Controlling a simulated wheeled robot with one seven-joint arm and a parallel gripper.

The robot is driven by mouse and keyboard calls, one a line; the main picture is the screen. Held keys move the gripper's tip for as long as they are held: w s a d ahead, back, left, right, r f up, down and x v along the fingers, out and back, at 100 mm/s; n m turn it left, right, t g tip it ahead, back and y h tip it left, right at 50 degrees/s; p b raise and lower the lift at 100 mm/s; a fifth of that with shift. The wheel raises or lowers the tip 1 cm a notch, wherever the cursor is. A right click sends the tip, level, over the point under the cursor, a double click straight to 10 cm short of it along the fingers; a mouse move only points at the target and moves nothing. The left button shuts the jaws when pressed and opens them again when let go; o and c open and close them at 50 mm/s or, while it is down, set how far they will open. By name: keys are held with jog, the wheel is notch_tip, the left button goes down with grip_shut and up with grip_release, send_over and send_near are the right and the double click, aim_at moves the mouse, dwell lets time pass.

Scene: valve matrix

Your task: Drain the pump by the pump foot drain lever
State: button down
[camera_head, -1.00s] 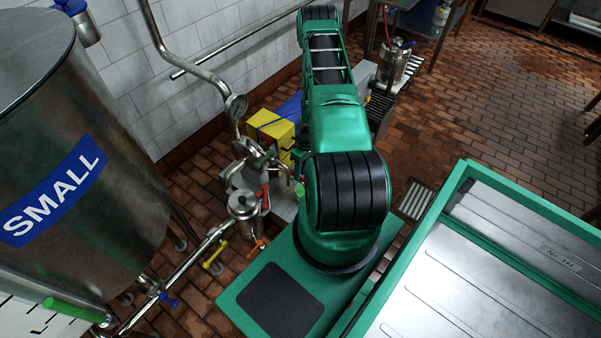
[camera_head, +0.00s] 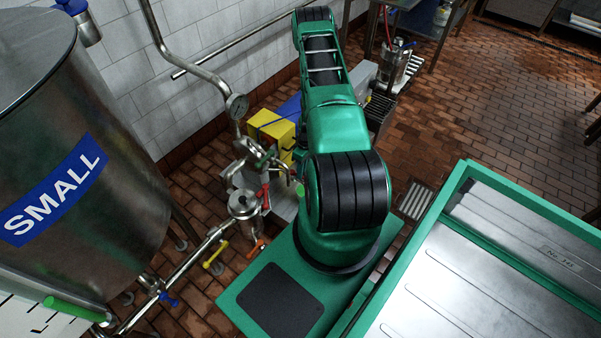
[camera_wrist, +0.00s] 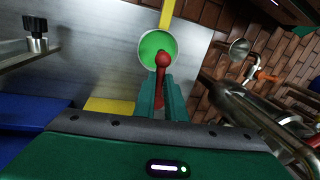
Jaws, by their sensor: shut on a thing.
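In the wrist view, a red lever with a round knob (camera_wrist: 163,61) stands between the two green fingers of my gripper (camera_wrist: 161,92). My gripper is shut on this lever just below its knob. Just beyond the knob is a round opening with a bright green inside (camera_wrist: 152,48). I cannot tell whether that handle is the lever in my grip.
A steel tank labelled SMALL (camera_head: 60,190) stands at the left. Pipework carries a yellow handle (camera_head: 216,254), an orange handle (camera_head: 256,250) and a blue handle (camera_head: 168,299). A yellow box (camera_head: 272,128) sits by the wall. The brick floor (camera_head: 500,110) at the right is open.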

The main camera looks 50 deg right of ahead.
jog(key=shift+w+d+r+n+g+h, duration=0.1)
jog(key=shift+w+d+n+g+h, duration=0.4)
jog(key=shift+n, duration=1.8)
jog(key=shift+w+d+f+n+g+h, duration=0.1)
jog(key=shift+w+d+n, duration=0.75)
jog(key=shift+n, duration=1.45)
jog(key=shift+w+d+r+n+g+h, duration=0.1)
jog(key=shift+w+d+n+g+h, duration=0.5)
jog(key=shift+n, duration=1.7)
jog(key=shift+w+a+t, duration=0.15)
jog(key=shift+w+t, duration=0.1)
jog(key=shift+t, duration=0.05)
jog(key=c, duration=1.9)
grip_release()
jog(key=shift+o, duration=0.4)
jog(key=shift+s+a+y, duration=0.1)
jog(key=shift+a+y, duration=0.05)
jog(key=shift+y, duration=0.15)
notch_tip(320, 180, up, 10)
jog(key=w, duration=0.2)
jog(key=shift+d+r, duration=0.2)
